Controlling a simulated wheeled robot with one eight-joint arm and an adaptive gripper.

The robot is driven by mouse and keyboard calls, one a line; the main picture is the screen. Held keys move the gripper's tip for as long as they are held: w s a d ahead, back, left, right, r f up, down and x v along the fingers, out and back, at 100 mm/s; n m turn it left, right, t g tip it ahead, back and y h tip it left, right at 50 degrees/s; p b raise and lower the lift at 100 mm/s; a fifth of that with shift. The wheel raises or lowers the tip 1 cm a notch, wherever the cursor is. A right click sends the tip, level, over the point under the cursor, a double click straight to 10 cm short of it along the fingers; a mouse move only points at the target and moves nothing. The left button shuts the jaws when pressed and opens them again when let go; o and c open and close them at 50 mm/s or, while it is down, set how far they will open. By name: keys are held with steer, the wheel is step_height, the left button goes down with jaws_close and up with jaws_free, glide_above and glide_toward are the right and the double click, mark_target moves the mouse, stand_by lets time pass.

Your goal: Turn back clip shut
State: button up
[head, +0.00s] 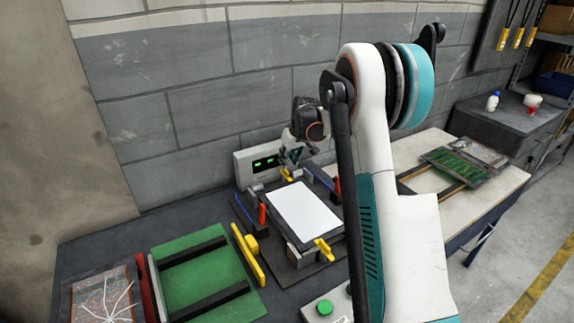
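The fixture holds a white rectangular panel (303,212) in a dark frame on a black base plate. The back clip (287,175) is a small yellow piece at the far edge of the panel, partly hidden by my gripper. A second yellow clip (323,250) sits at the near edge of the panel. My gripper (290,163) points down just above the back clip, very close to it. I cannot tell whether they touch. The fingers are too small and too hidden to show whether they are open or shut.
A white box with a green display (262,165) stands right behind the fixture, against the block wall. Red posts (262,214) flank the panel. A green mat with black bars (203,277) and a yellow handle (248,254) lie left. A green button (324,307) is in front.

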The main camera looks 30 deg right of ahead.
steer(key=shift+v, duration=1)
